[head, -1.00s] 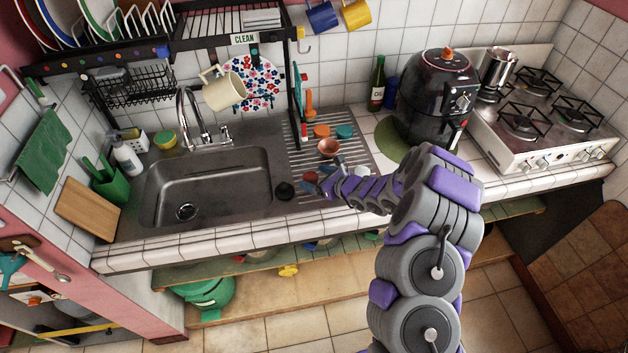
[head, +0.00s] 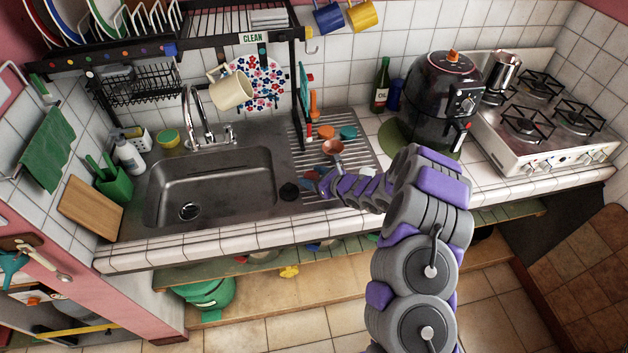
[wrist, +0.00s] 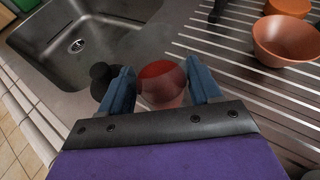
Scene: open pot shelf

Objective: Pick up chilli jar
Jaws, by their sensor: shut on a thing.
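The chilli jar (wrist: 162,84), round with a red top seen from above, sits between the two blue fingers of my gripper (wrist: 160,78) in the wrist view. The fingers are shut on its sides. In the head view my gripper (head: 313,182) is low over the left edge of the ribbed drainboard, beside the sink. The jar is hard to make out there behind the fingers. I cannot tell whether its base touches the counter.
A black round object (head: 289,192) is just left of my gripper. A terracotta bowl (head: 333,147) with orange and teal items behind it stands on the drainboard (head: 358,160). The sink (head: 225,185) lies left. A black rack (head: 300,85) stands behind. An air fryer (head: 443,95) is at right.

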